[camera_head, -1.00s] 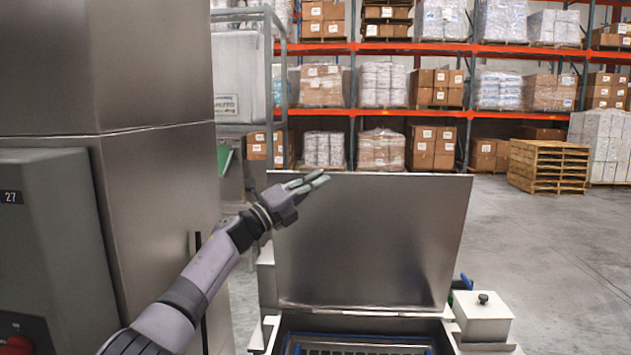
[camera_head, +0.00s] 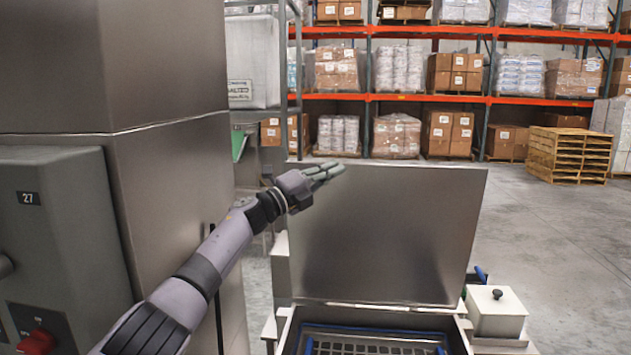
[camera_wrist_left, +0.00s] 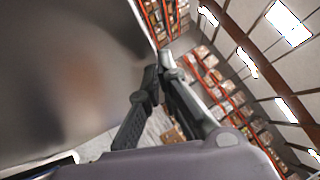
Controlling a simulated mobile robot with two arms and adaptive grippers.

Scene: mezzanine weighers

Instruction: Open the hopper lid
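The hopper lid (camera_head: 385,240) is a flat grey metal panel. In the head view it stands up, leaning slightly back, from a hinge line at the back of the hopper (camera_head: 459,338). The hopper's opening shows below it, with a blue-edged grate inside. My left gripper (camera_head: 340,171) is in front of the lid's upper left corner, close to its top edge. Whether it touches the lid cannot be told. Its fingers show in the wrist view (camera_wrist_left: 160,75), with nothing seen between them; how far they are apart is unclear. My right gripper is out of view.
A tall steel cabinet (camera_head: 175,200) and a grey control box (camera_head: 65,230) with a red knob stand close on the left. A small white box (camera_head: 495,312) with a black knob is right of the hopper. Racks and a pallet stack (camera_head: 568,155) are far behind; open floor lies right.

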